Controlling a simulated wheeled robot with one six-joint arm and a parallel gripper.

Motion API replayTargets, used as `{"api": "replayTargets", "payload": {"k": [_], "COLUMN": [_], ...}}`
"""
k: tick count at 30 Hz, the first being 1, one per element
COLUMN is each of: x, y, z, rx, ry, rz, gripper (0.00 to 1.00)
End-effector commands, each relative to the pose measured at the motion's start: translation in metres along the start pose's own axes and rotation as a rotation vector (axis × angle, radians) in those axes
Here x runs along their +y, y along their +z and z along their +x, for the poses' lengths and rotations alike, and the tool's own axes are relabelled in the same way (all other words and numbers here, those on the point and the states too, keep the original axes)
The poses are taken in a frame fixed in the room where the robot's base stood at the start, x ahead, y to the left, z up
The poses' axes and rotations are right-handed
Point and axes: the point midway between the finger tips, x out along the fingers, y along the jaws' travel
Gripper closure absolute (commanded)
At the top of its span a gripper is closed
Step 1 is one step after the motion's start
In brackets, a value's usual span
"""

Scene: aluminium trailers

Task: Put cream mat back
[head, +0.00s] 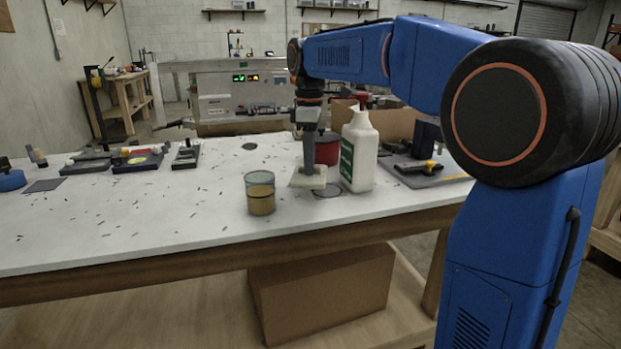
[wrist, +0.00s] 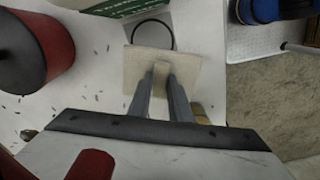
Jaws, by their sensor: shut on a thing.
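The cream mat (head: 305,180) is a square pad held just above the white table, beside the glass cup and the white bottle. In the wrist view the mat (wrist: 190,65) has a small cream grip at its middle. My gripper (head: 312,172) points down over it, and its fingers (wrist: 161,80) are shut on that grip. A dark ring outline (head: 327,191) lies on the table just right of the mat. In the wrist view the ring (wrist: 172,28) is partly hidden by the mat.
The white bottle (head: 360,150) with a green label stands close right of my gripper. A red canister (head: 328,147) is behind it. A glass cup (head: 260,193) stands left. The table's (head: 180,215) front left is mostly clear, with small dark flecks.

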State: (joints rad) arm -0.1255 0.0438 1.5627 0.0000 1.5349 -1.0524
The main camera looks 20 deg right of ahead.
Motion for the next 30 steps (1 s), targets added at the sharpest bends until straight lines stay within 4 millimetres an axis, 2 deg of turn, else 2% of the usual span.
{"api": "replayTargets", "payload": {"k": [4, 12, 23, 24, 26, 30], "x": [0.000, -0.001, 0.000, 0.000, 0.000, 0.000], "y": [0.000, 0.000, 0.000, 0.000, 0.000, 0.000], "z": [0.009, 0.042, 0.045, 0.045, 0.045, 0.045], "rx": [-0.001, -0.001, 0.000, 0.000, 0.000, 0.000], "ry": [-0.001, -0.001, 0.000, 0.000, 0.000, 0.000], "rz": [0.000, 0.000, 0.000, 0.000, 0.000, 0.000], "gripper": [1.00, 1.00, 1.00, 0.77, 0.63, 0.63]}}
